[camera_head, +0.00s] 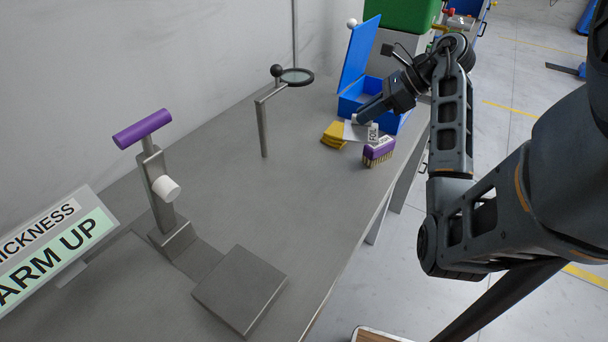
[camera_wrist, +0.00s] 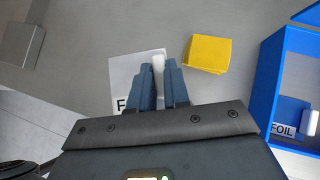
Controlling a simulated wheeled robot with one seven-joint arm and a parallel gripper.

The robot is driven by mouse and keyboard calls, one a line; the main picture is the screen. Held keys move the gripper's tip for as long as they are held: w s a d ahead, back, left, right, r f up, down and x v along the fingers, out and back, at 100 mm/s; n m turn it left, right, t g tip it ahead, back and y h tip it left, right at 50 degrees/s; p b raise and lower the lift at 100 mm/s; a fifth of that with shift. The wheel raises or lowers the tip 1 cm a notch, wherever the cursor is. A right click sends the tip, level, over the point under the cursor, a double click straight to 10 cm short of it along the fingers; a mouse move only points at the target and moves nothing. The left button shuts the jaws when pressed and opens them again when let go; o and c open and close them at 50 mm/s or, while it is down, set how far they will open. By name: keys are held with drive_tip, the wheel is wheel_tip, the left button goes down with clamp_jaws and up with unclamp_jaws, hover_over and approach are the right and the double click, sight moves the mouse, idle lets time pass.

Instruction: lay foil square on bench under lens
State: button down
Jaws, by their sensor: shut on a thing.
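A pale foil square (camera_head: 352,131) with a FOIL label and a white knob is at my gripper (camera_head: 360,119), near the blue box. In the wrist view the foil square (camera_wrist: 122,72) lies behind the fingers of my gripper (camera_wrist: 158,72), which are shut on its white knob (camera_wrist: 158,61). Part of the square and label is hidden by the fingers; I cannot tell whether it touches the bench. The round lens (camera_head: 297,76) stands on a post, left of my gripper. The grey bench (camera_head: 275,190) under the lens is bare.
A blue box (camera_head: 352,104) with raised lid stands behind; the wrist view shows another FOIL-labelled piece (camera_wrist: 284,131) inside. A yellow stack (camera_head: 334,134) and a purple brush (camera_head: 379,151) are close to my gripper. A press with purple handle (camera_head: 143,128) stands front left.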

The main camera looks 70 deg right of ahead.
sight(353, 134)
drive_tip(key=w+a+f, duration=0.2)
drive_tip(key=w, duration=0.1)
drive_tip(key=w+a+f+p, duration=0.1)
drive_tip(key=w+a+f, duration=0.1)
drive_tip(key=w, duration=0.1)
drive_tip(key=w+a+f, duration=0.2)
drive_tip(key=w, duration=0.1)
drive_tip(key=shift+w+f+p, duration=0.1)
drive_tip(key=shift+f+p, duration=0.2)
drive_tip(key=shift+p, duration=0.05)
drive_tip(key=shift+w+a+f, duration=0.1)
drive_tip(key=shift+f, duration=0.05)
drive_tip(key=shift+f+p, duration=0.35)
drive_tip(key=shift+f, duration=1.65)
drive_tip(key=shift+f, duration=0.1)
drive_tip(key=c, duration=1.1)
unclamp_jaws()
drive_tip(key=b+v, duration=0.2)
drive_tip(key=v, duration=1)
